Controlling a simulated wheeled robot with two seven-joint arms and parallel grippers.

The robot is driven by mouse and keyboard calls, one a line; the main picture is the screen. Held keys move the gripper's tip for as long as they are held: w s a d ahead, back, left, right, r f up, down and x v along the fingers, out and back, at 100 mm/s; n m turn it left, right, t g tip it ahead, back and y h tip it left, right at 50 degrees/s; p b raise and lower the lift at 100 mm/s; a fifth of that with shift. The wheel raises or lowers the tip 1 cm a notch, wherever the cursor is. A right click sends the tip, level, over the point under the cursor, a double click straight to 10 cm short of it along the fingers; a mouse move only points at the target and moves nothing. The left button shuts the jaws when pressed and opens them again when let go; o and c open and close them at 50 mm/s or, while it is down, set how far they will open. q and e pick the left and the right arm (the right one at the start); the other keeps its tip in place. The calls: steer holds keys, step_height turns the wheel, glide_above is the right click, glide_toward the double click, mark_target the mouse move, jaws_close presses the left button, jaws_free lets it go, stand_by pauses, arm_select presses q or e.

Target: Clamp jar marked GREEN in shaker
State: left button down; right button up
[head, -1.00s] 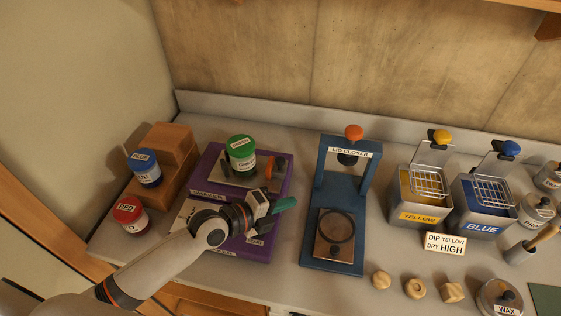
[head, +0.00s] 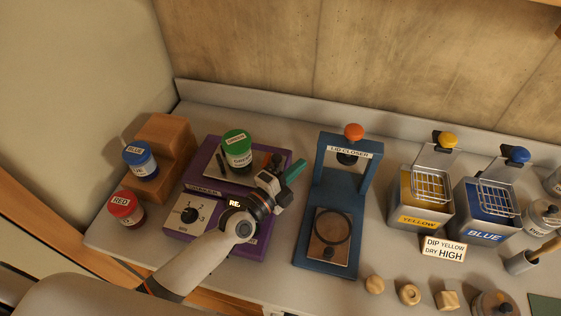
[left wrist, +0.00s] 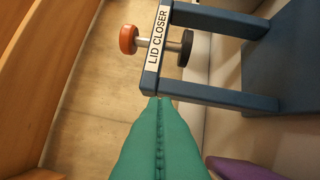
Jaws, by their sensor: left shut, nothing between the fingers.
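The jar marked GREEN (head: 238,153), with a green lid, stands upright on the plate of the purple shaker (head: 206,145). The shaker's front panel has a numbered dial (head: 189,215) and a lit display, partly covered by my arm. My left gripper (head: 294,171) is shut and empty, its green fingers pointing right, at the shaker's right side and apart from the jar. It hides most of the shaker's orange clamp knob. In the left wrist view the closed green fingers (left wrist: 160,110) point toward the lid closer. My right gripper is not in view.
The blue lid closer (head: 310,225) stands just right of the gripper. The BLUE jar (head: 139,160) is on a wooden step (head: 166,135), with the RED jar (head: 125,208) in front. Yellow (head: 405,220) and blue dip tanks (head: 480,233) stand farther right.

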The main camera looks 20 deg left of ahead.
mark_target(280, 166)
arm_select(q)
steer(key=a, duration=0.4)
steer(key=shift+w+f, duration=0.1)
steer(key=shift+f, duration=0.3)
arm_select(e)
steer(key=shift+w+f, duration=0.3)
arm_select(q)
steer(key=shift+b, duration=0.3)
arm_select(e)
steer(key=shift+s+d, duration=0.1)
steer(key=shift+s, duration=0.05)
